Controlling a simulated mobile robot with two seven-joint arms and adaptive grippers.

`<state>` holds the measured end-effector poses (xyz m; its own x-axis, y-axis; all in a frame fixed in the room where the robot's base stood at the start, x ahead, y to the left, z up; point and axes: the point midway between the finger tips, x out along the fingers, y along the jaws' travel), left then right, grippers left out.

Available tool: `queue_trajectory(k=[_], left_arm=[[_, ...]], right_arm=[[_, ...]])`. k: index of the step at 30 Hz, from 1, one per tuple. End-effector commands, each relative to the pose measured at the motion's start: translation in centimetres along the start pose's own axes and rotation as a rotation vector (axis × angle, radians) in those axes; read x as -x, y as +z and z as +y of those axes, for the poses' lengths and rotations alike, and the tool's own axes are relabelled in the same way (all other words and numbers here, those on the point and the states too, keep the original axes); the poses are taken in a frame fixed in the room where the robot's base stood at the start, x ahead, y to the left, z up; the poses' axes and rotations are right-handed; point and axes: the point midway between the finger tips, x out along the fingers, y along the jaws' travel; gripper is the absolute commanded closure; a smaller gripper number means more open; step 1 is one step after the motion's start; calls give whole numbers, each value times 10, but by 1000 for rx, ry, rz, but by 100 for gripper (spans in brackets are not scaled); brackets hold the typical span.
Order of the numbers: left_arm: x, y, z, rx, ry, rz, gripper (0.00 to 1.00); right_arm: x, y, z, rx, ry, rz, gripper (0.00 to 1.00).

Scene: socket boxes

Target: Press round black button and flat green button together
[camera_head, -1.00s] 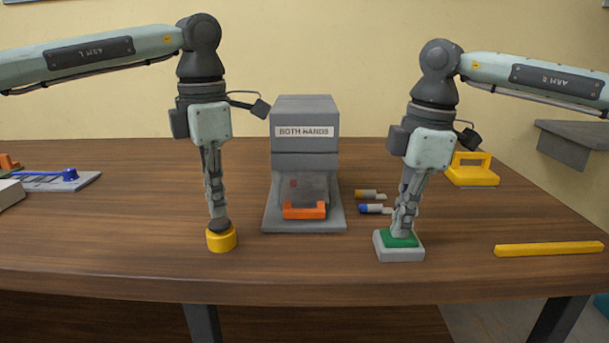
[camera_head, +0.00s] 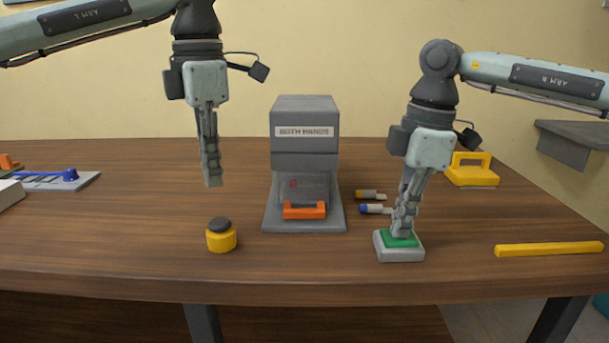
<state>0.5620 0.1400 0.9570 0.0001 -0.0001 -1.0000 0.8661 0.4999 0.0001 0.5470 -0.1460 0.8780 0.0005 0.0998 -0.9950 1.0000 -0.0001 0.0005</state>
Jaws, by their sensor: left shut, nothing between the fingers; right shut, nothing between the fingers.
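The round black button (camera_head: 218,224) sits on top of a yellow round base (camera_head: 222,241) on the table, left of centre. My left gripper (camera_head: 213,184) is shut and empty, above the black button and clear of it. The flat green button (camera_head: 389,239) lies on a light grey square base (camera_head: 400,255), right of centre. My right gripper (camera_head: 402,234) is shut and empty, with its tips down at the green button, seemingly touching it. The tips hide part of the green top.
A grey machine labelled "BOTH HANDS" (camera_head: 305,160) with an orange piece (camera_head: 304,211) stands between the buttons. Two small cylinders (camera_head: 375,209) lie right of it. A yellow bar (camera_head: 548,249) lies at the right. A yellow handled block (camera_head: 472,172) stands behind.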

Motion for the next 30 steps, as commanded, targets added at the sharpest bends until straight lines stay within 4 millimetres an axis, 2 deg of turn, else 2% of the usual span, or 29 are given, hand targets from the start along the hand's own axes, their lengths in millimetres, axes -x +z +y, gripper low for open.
queue_trajectory(k=[5,27,30], left_arm=[[5,0,0,0,0,0,100],[38,0,0,0,0,0,100],[40,0,0,0,0,0,100]], right_arm=[[7,-1,0,0,0,0,100],[67,-7,0,0,1,0,100],[70,-7,0,0,0,0,100]])
